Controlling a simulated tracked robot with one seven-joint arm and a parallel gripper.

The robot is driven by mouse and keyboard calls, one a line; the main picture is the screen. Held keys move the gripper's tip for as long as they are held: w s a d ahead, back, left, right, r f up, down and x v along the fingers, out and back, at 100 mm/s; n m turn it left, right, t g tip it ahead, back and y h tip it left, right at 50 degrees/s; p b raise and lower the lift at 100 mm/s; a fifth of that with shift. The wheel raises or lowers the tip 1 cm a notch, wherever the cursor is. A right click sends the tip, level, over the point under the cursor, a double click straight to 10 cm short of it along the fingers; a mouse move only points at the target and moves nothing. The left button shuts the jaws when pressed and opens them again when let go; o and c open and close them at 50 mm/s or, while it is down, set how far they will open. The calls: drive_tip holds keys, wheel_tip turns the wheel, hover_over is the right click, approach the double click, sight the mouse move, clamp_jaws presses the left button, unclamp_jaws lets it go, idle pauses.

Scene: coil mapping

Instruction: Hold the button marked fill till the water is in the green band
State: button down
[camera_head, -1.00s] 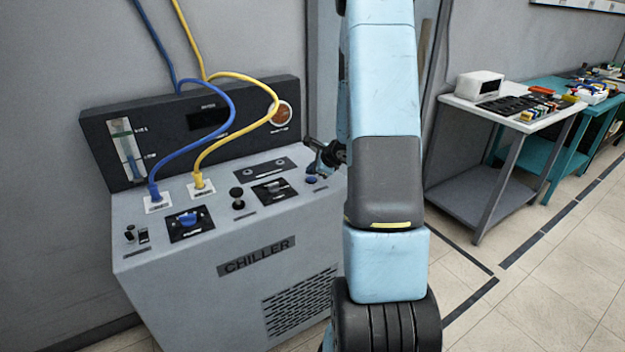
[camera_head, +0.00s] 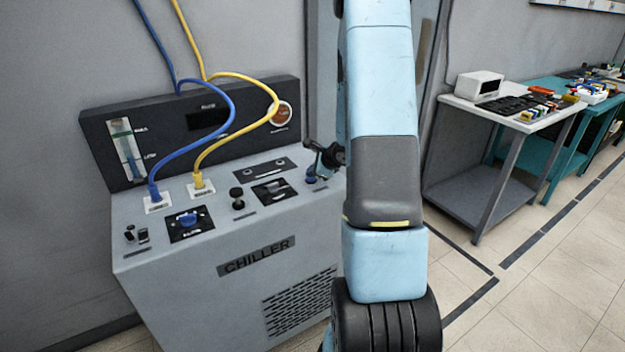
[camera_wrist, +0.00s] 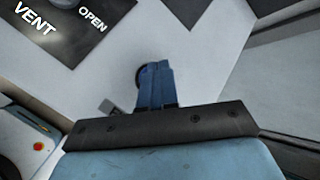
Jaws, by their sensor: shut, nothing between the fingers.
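The chiller (camera_head: 200,270) has a sight gauge (camera_head: 125,150) at the left of its dark back panel. A green mark (camera_head: 121,134) shows near the gauge top, and blue water (camera_head: 131,168) stands lower, below the green. A small blue button (camera_head: 310,180) is at the right end of the sloping top; its label is too small to read. My gripper (camera_head: 315,168) is shut and empty, pointing down at this button. In the wrist view, my shut fingers (camera_wrist: 155,72) cover most of a round dark button (camera_wrist: 140,76). I cannot tell whether they press it.
A blue hose (camera_head: 230,100) and a yellow hose (camera_head: 270,90) plug into the chiller top. A blue knob (camera_head: 188,219) and a black knob (camera_head: 237,194) stand left of my gripper. The wrist view shows a VENT/OPEN plate (camera_wrist: 65,28). A white table (camera_head: 520,122) stands right.

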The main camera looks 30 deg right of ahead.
drive_tip(key=shift+f, duration=0.4)
idle(0.4)
drive_tip(key=shift+r, duration=0.2)
idle(6.2)
drive_tip(key=shift+r, duration=0.65)
